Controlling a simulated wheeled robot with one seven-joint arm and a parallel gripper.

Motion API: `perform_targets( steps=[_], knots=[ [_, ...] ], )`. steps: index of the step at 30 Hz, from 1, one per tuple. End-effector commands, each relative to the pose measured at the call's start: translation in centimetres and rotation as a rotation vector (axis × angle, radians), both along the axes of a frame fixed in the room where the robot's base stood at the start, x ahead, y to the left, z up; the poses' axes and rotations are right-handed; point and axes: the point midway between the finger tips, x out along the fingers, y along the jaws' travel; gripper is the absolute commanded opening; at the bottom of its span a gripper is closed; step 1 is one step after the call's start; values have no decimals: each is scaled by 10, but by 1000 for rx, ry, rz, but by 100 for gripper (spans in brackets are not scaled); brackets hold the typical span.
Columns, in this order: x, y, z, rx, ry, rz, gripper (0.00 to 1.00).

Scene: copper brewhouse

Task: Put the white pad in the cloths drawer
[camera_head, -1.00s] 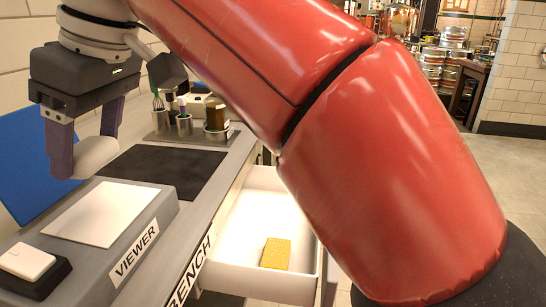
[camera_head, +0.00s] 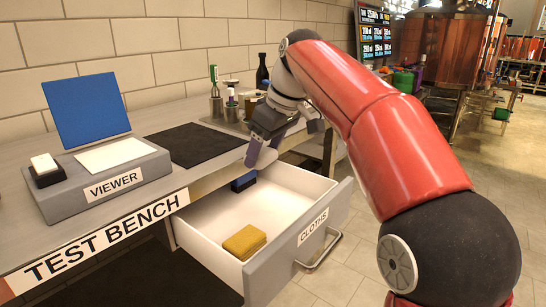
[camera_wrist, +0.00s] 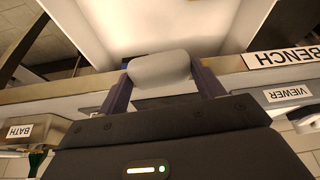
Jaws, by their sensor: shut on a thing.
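My gripper (camera_head: 260,150) is shut on a pale, rounded pad (camera_wrist: 160,68), gripped between its two purple fingers. In the head view, the pad (camera_head: 267,158) is partly covered by the fingers. The cloths drawer (camera_head: 257,272) is pulled out from under the bench, with a "CLOTHS" label on its front. My gripper is above the drawer's back part, close to the bench edge. In the wrist view, the white drawer inside (camera_wrist: 165,22) lies beyond the pad. A yellow folded cloth or sponge (camera_head: 244,241) and a dark blue block (camera_head: 243,182) lie in the drawer.
The bench (camera_head: 180,184) carries a grey viewer box (camera_head: 110,185) with an upright blue panel (camera_head: 88,106), a small white block on a black base (camera_head: 45,169), a black mat (camera_head: 193,145) and several tools in metal cups. The drawer's middle is clear. A handle (camera_head: 320,255) juts from its front.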

Motion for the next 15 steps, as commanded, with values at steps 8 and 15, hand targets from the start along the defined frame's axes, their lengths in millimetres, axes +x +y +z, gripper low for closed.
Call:
perform_targets(
  steps=[8, 15],
  knots=[
    [18, -14, -15, -3, -3, -22, 34],
    [17, -13, -14, -2, -2, -22, 34]
  ],
)
